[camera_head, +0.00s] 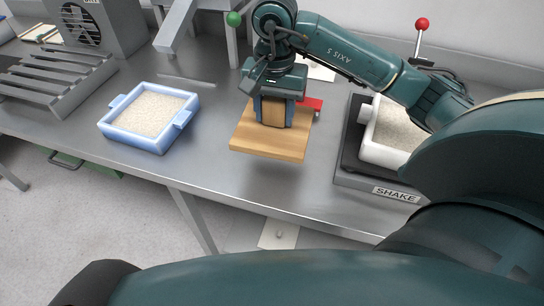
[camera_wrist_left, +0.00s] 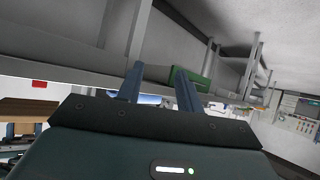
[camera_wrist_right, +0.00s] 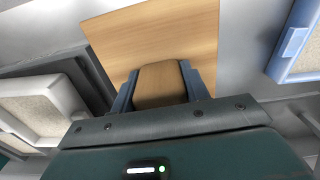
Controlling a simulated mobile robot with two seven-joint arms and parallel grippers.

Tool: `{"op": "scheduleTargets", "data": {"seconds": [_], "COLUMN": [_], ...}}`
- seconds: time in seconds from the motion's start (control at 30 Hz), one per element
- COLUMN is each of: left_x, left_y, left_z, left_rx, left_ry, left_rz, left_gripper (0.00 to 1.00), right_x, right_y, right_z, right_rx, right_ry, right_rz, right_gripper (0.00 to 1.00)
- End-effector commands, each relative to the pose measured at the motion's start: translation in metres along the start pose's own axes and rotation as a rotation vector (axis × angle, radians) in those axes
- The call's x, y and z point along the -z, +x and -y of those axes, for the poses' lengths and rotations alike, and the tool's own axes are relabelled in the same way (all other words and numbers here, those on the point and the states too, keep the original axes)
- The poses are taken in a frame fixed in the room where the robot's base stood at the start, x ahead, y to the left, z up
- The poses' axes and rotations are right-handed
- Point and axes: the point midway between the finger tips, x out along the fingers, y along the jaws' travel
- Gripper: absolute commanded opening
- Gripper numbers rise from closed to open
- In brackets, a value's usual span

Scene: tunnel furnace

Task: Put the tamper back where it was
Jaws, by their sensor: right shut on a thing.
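The tamper (camera_head: 268,141) is a wooden board with a wooden block handle. My right gripper (camera_head: 273,112) is shut on the handle from above. In the right wrist view, the handle (camera_wrist_right: 160,84) sits between the two fingers, with the board (camera_wrist_right: 150,35) beyond it. The tamper looks level over the middle of the table; I cannot tell whether it touches the top. My left gripper (camera_wrist_left: 158,88) shows only in its wrist view, with its fingers apart and nothing between them.
A blue tray of pale grains (camera_head: 119,138) stands left of the tamper. A white tray of grains (camera_head: 380,157) sits on the shaker marked SHAKE (camera_head: 372,188) at right. A red piece (camera_head: 312,103) lies just behind the tamper, partly hidden. A slatted rack (camera_head: 60,75) is far left.

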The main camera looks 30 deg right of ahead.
Motion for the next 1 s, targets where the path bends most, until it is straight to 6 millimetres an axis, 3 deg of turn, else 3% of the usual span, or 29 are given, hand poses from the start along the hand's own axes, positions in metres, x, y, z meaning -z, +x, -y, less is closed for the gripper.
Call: {"op": "scheduleTargets", "data": {"seconds": [0.13,0.33,0.77,1.0], "left_x": [-0.001,0.001,-0.002,-0.007], "left_y": [-0.002,-0.004,-0.005,-0.004], "left_z": [0.001,0.001,0.004,0.004], "left_rx": [-0.001,0.001,0.008,0.011], "left_ry": [0.004,0.004,0.002,-0.001], "left_rz": [0.004,0.008,0.025,0.035], "left_gripper": [0.36,0.36,0.36,0.36], "right_x": [0.004,0.004,0.003,0.004], "right_y": [0.014,0.050,0.096,0.099], "right_z": [-0.004,-0.004,-0.004,-0.003], "right_rx": [-0.005,-0.004,-0.003,0.000], "right_ry": [0.058,0.060,0.057,0.056], "right_rz": [0.007,0.006,0.006,0.001], "right_gripper": [0.24,0.24,0.24,0.24]}}
